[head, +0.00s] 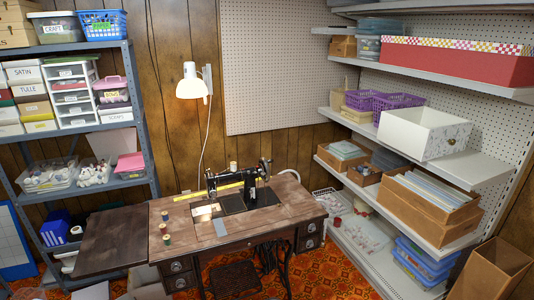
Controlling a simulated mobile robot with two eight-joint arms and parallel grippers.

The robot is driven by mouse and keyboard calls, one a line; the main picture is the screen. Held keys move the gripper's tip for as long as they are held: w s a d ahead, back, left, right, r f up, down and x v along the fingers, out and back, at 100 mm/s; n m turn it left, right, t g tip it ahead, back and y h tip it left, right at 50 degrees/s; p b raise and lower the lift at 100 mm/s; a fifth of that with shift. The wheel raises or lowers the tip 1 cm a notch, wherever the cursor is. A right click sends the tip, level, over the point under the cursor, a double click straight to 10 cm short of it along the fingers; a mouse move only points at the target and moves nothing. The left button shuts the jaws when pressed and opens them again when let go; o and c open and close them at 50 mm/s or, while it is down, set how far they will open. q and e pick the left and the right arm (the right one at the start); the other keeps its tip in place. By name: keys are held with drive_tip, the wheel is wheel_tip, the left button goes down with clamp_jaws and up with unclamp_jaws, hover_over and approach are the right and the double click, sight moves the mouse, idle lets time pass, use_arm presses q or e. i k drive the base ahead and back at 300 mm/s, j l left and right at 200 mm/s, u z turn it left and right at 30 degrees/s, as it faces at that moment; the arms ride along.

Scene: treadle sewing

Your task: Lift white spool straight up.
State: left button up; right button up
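A small pale spool (233,167), which looks like the white spool, stands upright at the top of the black sewing machine (250,187). The machine sits on a brown wooden treadle table (285,212). Several other small thread spools (166,240) stand in a loose row on the left part of the tabletop. Neither of my grippers shows in the head view, and nothing is seen touching the pale spool. The spool's lower end is too small to make out.
A white lamp (191,84) hangs on the wall behind. Loaded shelves (142,184) stand left, with more shelves (465,165) right.

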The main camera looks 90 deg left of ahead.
sight(234, 168)
drive_tip(key=j+u, duration=0.2)
drive_tip(key=j, duration=0.9)
drive_tip(key=j+u, duration=0.4)
drive_tip(key=i+j+u, duration=0.2)
drive_tip(key=j+u, duration=0.3)
drive_tip(key=u, duration=0.35)
drive_tip(key=j+u, duration=0.1)
drive_tip(key=u, duration=0.3)
drive_tip(key=j+u, duration=0.1)
drive_tip(key=u, duration=0.35)
drive_tip(key=i+u, duration=0.1)
drive_tip(key=u, duration=0.3)
